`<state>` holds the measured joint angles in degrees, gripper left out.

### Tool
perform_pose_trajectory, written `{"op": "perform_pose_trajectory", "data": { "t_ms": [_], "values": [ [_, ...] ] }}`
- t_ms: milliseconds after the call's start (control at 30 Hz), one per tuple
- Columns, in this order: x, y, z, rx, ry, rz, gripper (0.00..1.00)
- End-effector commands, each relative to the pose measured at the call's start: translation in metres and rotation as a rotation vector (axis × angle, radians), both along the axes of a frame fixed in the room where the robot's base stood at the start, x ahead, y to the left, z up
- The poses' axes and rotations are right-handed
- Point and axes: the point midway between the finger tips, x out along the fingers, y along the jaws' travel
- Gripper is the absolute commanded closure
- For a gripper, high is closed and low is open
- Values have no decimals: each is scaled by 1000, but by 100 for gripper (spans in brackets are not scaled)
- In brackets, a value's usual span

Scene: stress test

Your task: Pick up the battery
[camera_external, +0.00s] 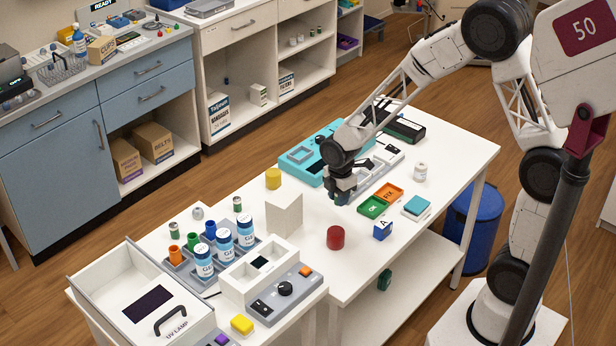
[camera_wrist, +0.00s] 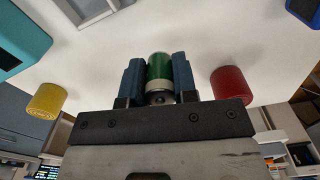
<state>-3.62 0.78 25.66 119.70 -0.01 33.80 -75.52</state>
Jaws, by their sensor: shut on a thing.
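A green battery (camera_wrist: 160,68) with a silver end sits between the two blue fingers of my gripper (camera_wrist: 158,78) in the wrist view. The fingers touch it from both sides and are shut on it. In the external view my gripper (camera_external: 342,192) is over the white table (camera_external: 455,150), left of the green and orange trays. The held battery cannot be made out there. Two similar green and silver cylinders stand near the bottle rack, one by its left side (camera_external: 174,230) and one behind it (camera_external: 238,204).
A red cylinder (camera_external: 335,237), a blue lettered block (camera_external: 382,230), a green tray (camera_external: 372,207) and an orange tray (camera_external: 389,192) lie near my gripper. A white block (camera_external: 284,213) and yellow cylinder (camera_external: 273,178) stand to the left. A teal device (camera_external: 304,155) is behind.

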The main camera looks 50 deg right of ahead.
Motion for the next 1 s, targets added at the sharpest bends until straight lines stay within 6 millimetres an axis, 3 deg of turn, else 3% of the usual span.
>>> {"op": "perform_pose_trajectory", "data": {
  "t_ms": [200, 400, 1000],
  "values": [
    [-31, -2, 3, 0, 1, 0, 97],
    [-48, -3, 4, 0, 2, 0, 97],
    [-56, -3, 5, 0, 1, 0, 97]
  ]
}}
